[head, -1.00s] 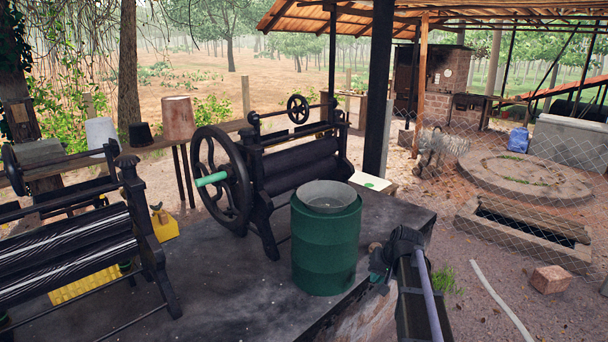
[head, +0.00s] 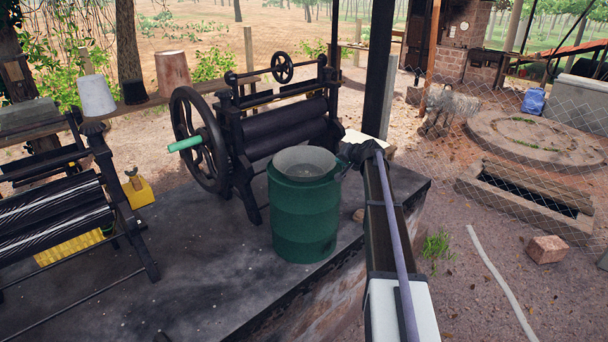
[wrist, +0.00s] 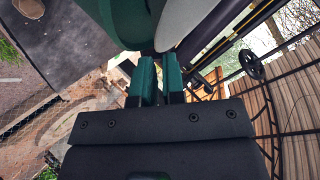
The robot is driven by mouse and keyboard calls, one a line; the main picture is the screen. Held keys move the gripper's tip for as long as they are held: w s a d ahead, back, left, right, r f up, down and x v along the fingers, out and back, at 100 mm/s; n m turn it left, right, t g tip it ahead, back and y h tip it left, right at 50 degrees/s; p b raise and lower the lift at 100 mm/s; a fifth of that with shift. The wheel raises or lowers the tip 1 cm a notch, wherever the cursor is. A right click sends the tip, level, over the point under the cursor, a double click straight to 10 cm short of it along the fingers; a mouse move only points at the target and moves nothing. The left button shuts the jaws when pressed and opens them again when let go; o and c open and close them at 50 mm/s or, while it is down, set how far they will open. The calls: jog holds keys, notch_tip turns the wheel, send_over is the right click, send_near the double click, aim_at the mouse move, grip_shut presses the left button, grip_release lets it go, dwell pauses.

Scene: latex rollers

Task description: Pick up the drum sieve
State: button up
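The drum sieve (head: 307,160) is a grey round bowl seated in the top of a green drum (head: 305,215) on the dark worktop. My gripper (head: 350,155) is at the right side of the drum's rim, with its tips partly hidden in the head view. In the wrist view its two green fingers (wrist: 158,62) are close together with a narrow dark gap. The grey sieve (wrist: 195,22) is just beyond the fingertips, beside the green drum (wrist: 118,18). I cannot tell whether the fingers touch or grip the rim.
A black roller machine (head: 285,135) with a large wheel stands behind the drum. A second roller machine (head: 60,215) is at the left. A post (head: 378,70) rises behind my arm. The dark worktop (head: 200,260) is clear in front and ends at its right edge.

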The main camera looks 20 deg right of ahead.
jog(key=b+x, duration=0.3)
jog(key=x, duration=0.2)
jog(key=shift+d+f, duration=0.1)
jog(key=shift+f, duration=0.1)
jog(key=shift+w, duration=0.1)
jog(key=shift+r, duration=0.15)
grip_shut()
jog(key=shift+r, duration=0.1)
